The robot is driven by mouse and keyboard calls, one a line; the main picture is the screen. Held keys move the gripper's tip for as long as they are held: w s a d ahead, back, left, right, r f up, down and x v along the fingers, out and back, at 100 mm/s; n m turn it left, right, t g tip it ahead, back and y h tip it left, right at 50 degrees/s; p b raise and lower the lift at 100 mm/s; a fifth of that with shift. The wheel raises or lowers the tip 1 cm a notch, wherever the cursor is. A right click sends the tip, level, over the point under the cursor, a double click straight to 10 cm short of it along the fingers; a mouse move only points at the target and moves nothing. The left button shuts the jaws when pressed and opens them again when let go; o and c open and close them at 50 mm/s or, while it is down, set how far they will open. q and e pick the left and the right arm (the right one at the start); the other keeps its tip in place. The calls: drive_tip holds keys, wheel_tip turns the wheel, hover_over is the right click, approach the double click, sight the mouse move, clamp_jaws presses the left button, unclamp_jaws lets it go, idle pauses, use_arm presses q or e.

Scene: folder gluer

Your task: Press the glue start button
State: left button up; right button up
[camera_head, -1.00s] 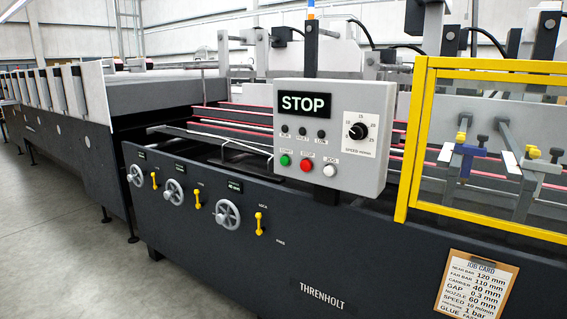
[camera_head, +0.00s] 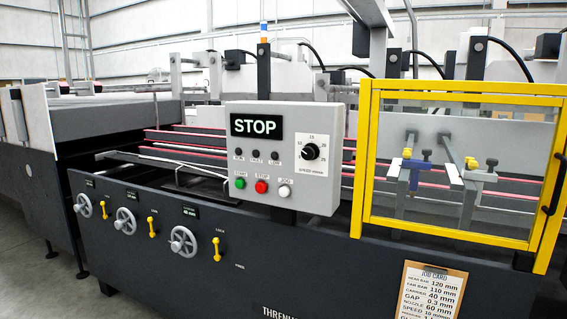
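A grey control panel (camera_head: 322,188) stands on the front of the folder gluer, left of the yellow-framed guard. It has a green button (camera_head: 240,183) labelled START, a red STOP button (camera_head: 261,187) and a white JOG button (camera_head: 284,191) in a row along its lower part. Its display (camera_head: 256,126) reads STOP. A black speed knob (camera_head: 311,151) sits at the right of the panel. No button labelled for glue can be made out in the head view. Neither of my grippers is in view.
A yellow-framed guard (camera_head: 366,150) with a clear pane stands closed at the right, with a black handle. Handwheels (camera_head: 183,241) and yellow levers (camera_head: 216,249) line the dark front. A job card (camera_head: 434,291) hangs at lower right. Grey floor (camera_head: 30,285) is free at lower left.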

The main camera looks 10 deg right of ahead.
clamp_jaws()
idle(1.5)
